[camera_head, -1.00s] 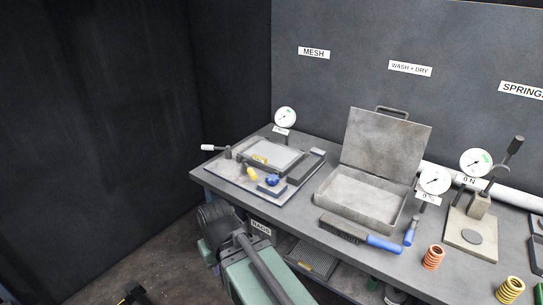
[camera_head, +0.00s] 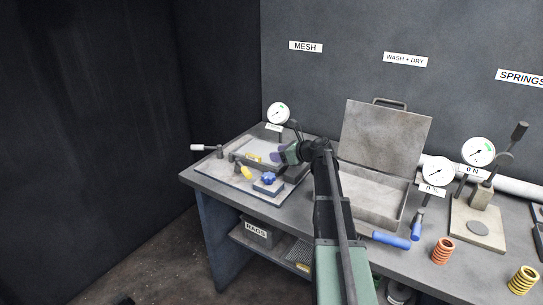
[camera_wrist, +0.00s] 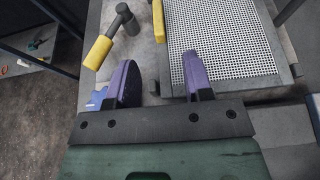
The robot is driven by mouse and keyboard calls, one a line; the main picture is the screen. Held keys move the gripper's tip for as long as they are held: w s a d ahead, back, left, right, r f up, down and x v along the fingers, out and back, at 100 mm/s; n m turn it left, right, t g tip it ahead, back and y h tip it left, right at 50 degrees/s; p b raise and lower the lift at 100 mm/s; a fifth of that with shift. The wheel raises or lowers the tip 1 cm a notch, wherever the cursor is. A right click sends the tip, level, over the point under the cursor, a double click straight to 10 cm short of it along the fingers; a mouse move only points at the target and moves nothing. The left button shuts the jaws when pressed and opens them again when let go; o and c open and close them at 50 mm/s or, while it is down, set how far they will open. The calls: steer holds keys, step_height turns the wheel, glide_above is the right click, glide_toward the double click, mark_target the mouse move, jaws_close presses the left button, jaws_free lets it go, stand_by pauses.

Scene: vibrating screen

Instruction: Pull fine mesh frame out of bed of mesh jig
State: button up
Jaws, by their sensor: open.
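The mesh jig (camera_head: 225,174) lies at the left end of the bench, with a blue knob, yellow-gripped handles and a dial gauge at its back. In the wrist view, the fine mesh frame (camera_wrist: 222,40) shows as a white perforated sheet with a grey border, lying in the jig bed. My gripper (camera_head: 283,155) is over the right part of the jig in the head view and hides part of it. In the wrist view my gripper (camera_wrist: 160,80) is open and empty. Its right purple finger overlaps the mesh frame's near border; I cannot tell whether it touches.
A yellow-gripped handle (camera_wrist: 100,50) and the blue knob (camera_head: 269,178) stand close to my gripper. An open metal box (camera_head: 372,199) is to the right, partly behind my arm. Springs and gauges fill the bench further right. A rags bin (camera_head: 258,232) sits on the shelf below.

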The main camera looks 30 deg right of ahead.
mark_target(255, 156)
steer(key=b+x, duration=0.2)
steer(key=x, duration=0.3)
steer(key=shift+w+a+f, duration=0.1)
steer(key=shift+f, duration=0.05)
steer(key=shift+w+a, duration=0.15)
steer(key=shift+w, duration=0.1)
steer(key=b+x, duration=0.2)
steer(key=x, duration=0.3)
jaws_close()
